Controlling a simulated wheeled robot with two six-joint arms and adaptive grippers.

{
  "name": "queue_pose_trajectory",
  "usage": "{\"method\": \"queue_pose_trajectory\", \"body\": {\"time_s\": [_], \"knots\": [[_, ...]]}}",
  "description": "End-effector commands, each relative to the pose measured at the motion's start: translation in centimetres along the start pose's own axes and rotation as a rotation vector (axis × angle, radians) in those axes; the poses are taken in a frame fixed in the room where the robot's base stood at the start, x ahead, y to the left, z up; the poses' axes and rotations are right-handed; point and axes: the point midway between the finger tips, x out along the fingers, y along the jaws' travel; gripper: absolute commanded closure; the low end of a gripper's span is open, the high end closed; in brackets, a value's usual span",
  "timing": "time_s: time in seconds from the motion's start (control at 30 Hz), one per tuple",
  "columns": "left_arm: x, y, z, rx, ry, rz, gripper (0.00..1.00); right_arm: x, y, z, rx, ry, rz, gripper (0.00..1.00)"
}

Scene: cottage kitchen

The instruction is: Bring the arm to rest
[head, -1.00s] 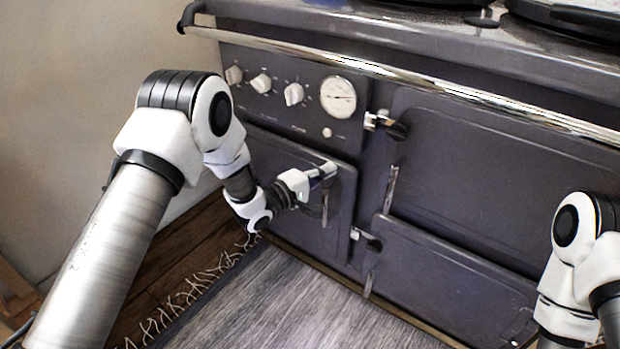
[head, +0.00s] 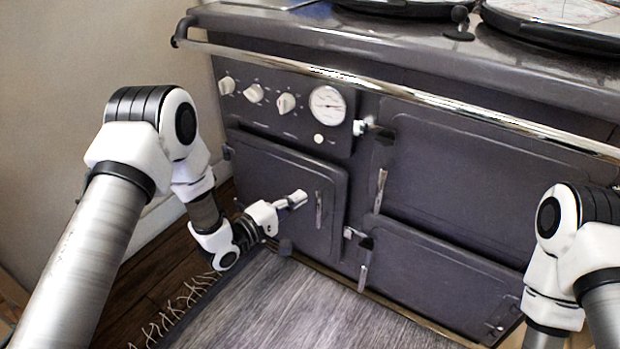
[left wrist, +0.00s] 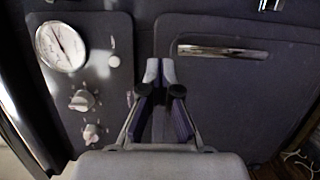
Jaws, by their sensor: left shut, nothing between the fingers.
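My left gripper (head: 297,198) is shut and empty in the head view, in front of the range's lower left door (head: 275,175). Its fingertips are left of the door's upright chrome handle (head: 319,209), and a gap seems to lie between them. In the left wrist view my left gripper (left wrist: 160,70) shows with its fingers together, and the handle (left wrist: 222,52) lies beyond and to the right of the tips. The door looks closed. My right arm (head: 570,250) shows at the right edge of the head view, but its gripper is out of view.
The dark range (head: 450,180) fills the space ahead, with a chrome rail (head: 400,90) along its front. Knobs (head: 254,93) and a round dial (head: 327,106) sit above the door; the dial also shows in the left wrist view (left wrist: 61,46). A grey rug (head: 310,305) covers the floor.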

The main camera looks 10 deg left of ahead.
Motion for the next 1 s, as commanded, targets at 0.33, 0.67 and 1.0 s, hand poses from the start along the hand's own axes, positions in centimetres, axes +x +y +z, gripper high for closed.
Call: {"method": "queue_pose_trajectory", "body": {"time_s": [0.33, 0.67, 1.0], "knots": [[-3.3, -0.2, 0.8, -0.003, 0.000, -0.003, 1.00, -1.0, 0.0, 0.0, -0.001, -0.001, 0.000, 0.60], [-12.9, -15.1, 7.0, 0.071, 0.054, -0.580, 1.00, -1.0, 0.0, 0.0, 0.000, -0.001, 0.000, 0.60], [-32.8, -22.3, 12.7, 0.561, -0.427, -1.390, 1.00, -1.0, 0.0, 0.0, 0.000, -0.001, 0.000, 0.60]]}}
